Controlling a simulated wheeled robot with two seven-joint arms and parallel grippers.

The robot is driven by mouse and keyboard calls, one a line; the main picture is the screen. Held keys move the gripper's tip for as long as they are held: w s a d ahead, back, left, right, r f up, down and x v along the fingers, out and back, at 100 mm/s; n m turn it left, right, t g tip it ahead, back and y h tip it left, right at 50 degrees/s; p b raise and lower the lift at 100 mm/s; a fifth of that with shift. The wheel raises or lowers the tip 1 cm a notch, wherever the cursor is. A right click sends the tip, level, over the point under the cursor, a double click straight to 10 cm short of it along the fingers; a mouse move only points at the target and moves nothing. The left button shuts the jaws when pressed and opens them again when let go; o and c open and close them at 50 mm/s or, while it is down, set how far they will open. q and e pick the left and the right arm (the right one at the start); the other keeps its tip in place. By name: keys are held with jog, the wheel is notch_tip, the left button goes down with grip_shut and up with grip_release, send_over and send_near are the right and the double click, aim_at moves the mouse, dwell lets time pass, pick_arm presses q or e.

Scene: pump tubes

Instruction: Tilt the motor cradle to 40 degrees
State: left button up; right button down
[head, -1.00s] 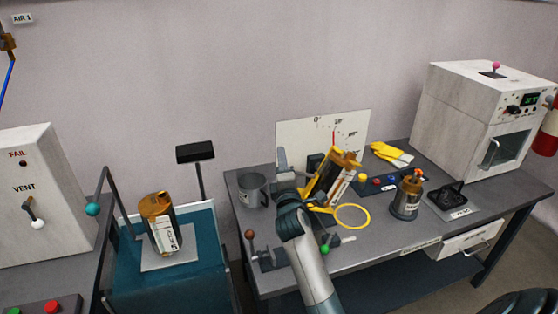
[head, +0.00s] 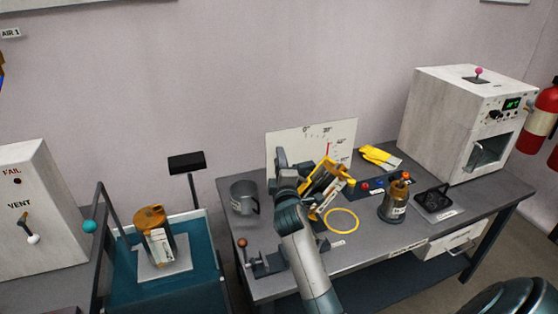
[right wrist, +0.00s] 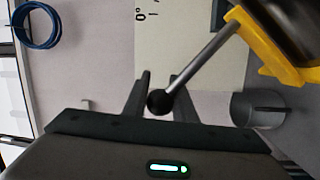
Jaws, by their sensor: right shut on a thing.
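The motor cradle (head: 327,178) is a yellow frame on the bench, leaning to the right with a dark motor in it. Behind it stands a white angle board (head: 285,148) with degree marks and a red pointer; the exact angle cannot be read. My right gripper (head: 281,158) is at the cradle's left side, its fingers partly hidden by my wrist. In the right wrist view the right gripper (right wrist: 161,88) has its fingers around the black ball knob (right wrist: 158,102) on a metal rod from the yellow cradle (right wrist: 262,50). My left gripper is out of view.
A grey mug (head: 243,198) stands left of my right arm. A yellow ring (head: 342,219) lies in front of the cradle. A pump motor (head: 395,202), yellow gloves (head: 380,157) and a white oven (head: 465,125) are to the right. Another motor (head: 155,237) sits on the cart.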

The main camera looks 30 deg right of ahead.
jog(key=c, duration=1.5)
grip_release()
jog(key=shift+o, duration=0.2)
jog(key=shift+s, duration=0.15)
pick_arm(q)
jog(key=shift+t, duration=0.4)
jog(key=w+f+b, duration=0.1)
jog(key=b, duration=0.1)
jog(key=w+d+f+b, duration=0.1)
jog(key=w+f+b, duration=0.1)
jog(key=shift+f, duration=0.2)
pick_arm(e)
jog(key=v, duration=1.7)
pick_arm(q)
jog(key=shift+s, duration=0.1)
pick_arm(e)
jog(key=shift+a+r, duration=0.1)
jog(key=shift+a, duration=0.05)
